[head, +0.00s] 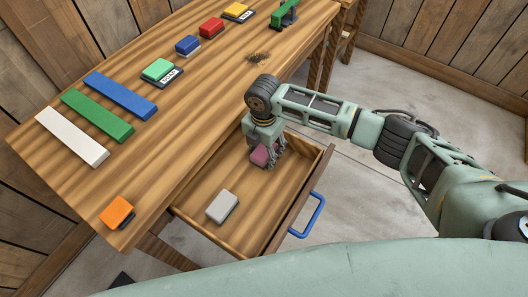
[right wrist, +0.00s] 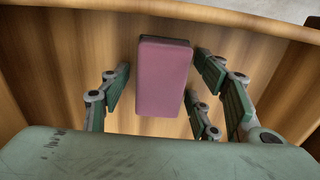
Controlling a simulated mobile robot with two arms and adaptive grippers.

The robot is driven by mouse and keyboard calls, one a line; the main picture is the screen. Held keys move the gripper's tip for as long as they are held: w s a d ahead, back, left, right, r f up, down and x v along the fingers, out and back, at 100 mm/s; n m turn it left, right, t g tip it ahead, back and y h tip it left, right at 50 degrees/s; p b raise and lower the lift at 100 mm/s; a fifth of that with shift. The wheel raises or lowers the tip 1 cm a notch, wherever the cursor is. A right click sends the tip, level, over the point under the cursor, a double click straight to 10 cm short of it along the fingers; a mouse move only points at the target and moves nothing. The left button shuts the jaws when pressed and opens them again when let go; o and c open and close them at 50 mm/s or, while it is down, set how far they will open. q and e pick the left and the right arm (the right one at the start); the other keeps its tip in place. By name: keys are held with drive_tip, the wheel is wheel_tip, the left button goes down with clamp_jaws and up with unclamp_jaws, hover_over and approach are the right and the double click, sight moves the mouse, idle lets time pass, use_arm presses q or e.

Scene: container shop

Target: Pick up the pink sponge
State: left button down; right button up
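The pink sponge (head: 261,155) lies in the open wooden drawer (head: 190,202), toward its far end. In the right wrist view the pink sponge (right wrist: 163,75) is a pink block between the spread fingers. My right gripper (head: 267,150) is over the sponge, pointing down into the drawer. In the right wrist view my right gripper (right wrist: 160,98) is open, with gaps on both sides of the sponge. The gripper hides part of the sponge in the head view. My left gripper is not in view.
A light grey block (head: 222,206) lies nearer in the same drawer. The drawer has a blue handle (head: 308,216). The table beside it holds an orange block (head: 117,211), white, green and blue bars, and several coloured blocks. Bare drawer floor lies around the sponge.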

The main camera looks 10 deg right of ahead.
sight(264, 149)
drive_tip(key=c, duration=0.8)
wheel_tip(264, 149, up, 10)
